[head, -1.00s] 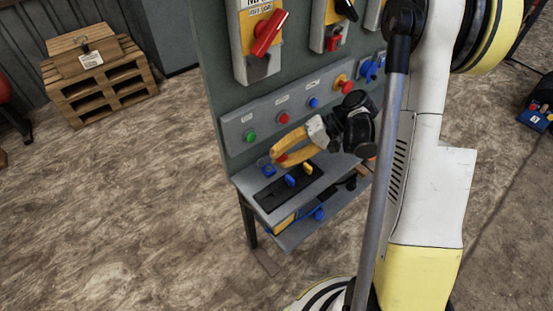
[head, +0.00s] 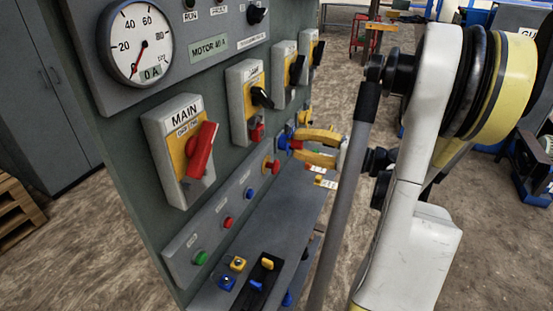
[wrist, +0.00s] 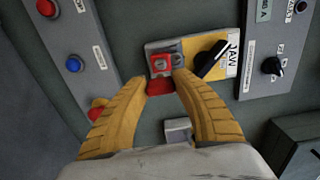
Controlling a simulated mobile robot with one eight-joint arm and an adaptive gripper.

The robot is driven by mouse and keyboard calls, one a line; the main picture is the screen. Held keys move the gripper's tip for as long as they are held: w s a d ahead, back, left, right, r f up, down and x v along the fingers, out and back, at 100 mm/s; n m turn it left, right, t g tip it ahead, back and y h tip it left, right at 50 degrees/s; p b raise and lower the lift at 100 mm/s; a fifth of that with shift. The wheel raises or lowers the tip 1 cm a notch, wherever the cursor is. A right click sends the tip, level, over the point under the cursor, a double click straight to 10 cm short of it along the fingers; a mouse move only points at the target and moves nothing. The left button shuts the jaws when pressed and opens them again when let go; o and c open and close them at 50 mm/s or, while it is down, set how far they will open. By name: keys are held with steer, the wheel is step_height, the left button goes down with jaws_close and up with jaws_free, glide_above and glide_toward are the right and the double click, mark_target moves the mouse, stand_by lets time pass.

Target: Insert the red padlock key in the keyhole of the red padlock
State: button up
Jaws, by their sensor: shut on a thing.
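The red padlock (wrist: 160,64) is at the lower end of the switch labelled JAW in the wrist view, with a grey face beside the red. A red padlock also shows under the second switch in the head view (head: 257,133). My gripper (wrist: 165,78) has yellow fingers that come together in front of the padlock in the wrist view. A small red piece (wrist: 160,88), which looks like the red key, is between the fingertips. The key's shaft and the keyhole cannot be made out. In the head view my gripper (head: 303,146) is in front of the panel, above the shelf.
The MAIN switch (head: 185,150) with its red handle juts from the panel. Push buttons (head: 228,222) line the ledge below. The shelf (head: 262,222) holds blue and yellow small items and tagged pieces (head: 322,182). A red and yellow stop button (wrist: 98,108) is near the left finger.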

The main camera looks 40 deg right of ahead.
mark_target(261, 134)
steer(key=shift+s+d, duration=0.15)
steer(key=shift+s, duration=0.1)
steer(key=shift+b+x, duration=0.35)
steer(key=shift+x, duration=2.65)
steer(key=shift+w+b, duration=0.2)
steer(key=shift+b, duration=0.1)
steer(key=shift+w, duration=0.25)
steer(key=shift+w+a, duration=0.4)
steer(key=shift+w, duration=0.15)
steer(key=o, duration=0.9)
steer(key=shift+s, duration=0.1)
steer(key=shift+b+v, duration=0.35)
steer(key=shift+v, duration=4.05)
